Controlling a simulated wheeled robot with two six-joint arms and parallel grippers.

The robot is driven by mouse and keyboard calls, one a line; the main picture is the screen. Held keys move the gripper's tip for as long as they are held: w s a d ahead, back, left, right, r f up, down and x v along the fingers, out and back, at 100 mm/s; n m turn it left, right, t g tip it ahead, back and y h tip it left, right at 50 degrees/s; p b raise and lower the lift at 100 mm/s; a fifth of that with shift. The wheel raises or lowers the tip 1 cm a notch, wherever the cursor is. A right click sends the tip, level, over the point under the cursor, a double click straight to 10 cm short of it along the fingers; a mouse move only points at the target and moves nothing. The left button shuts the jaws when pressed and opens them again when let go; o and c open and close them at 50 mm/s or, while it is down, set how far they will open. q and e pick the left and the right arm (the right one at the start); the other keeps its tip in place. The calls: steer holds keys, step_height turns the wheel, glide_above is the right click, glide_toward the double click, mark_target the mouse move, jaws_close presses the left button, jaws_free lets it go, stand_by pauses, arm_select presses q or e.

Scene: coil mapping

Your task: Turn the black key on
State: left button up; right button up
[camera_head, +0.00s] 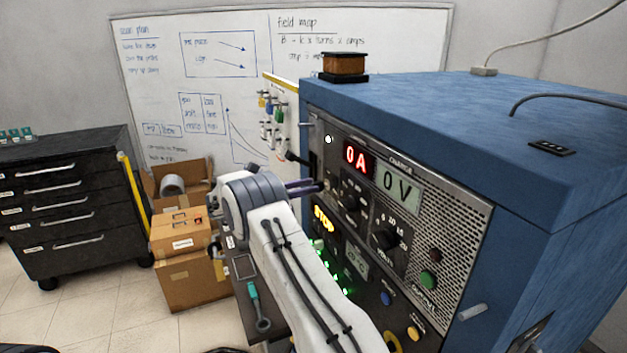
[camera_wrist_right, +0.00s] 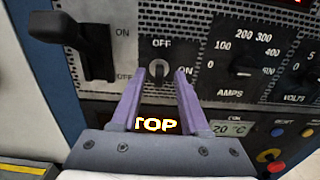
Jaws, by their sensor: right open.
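The key (camera_wrist_right: 158,69) sits in a round grey switch on the dark front panel, in the right wrist view. It stands about upright, towards the OFF label above it; an ON label is to its right. My right gripper (camera_wrist_right: 158,86) is open, with one purple finger on either side just below the key. Whether the fingers touch it I cannot tell. In the head view my right gripper (camera_head: 306,187) reaches the left part of the panel, and its wrist and fingers hide the key. My left gripper is not in view.
A large black lever (camera_wrist_right: 88,42) stands left of the key, close to the left finger. The AMPS knob (camera_wrist_right: 243,66) is to the right. In the head view the blue cabinet (camera_head: 530,130) fills the right, with cardboard boxes (camera_head: 190,275) on the floor at left.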

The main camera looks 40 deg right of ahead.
steer(key=shift+x, duration=1.2)
jaws_close()
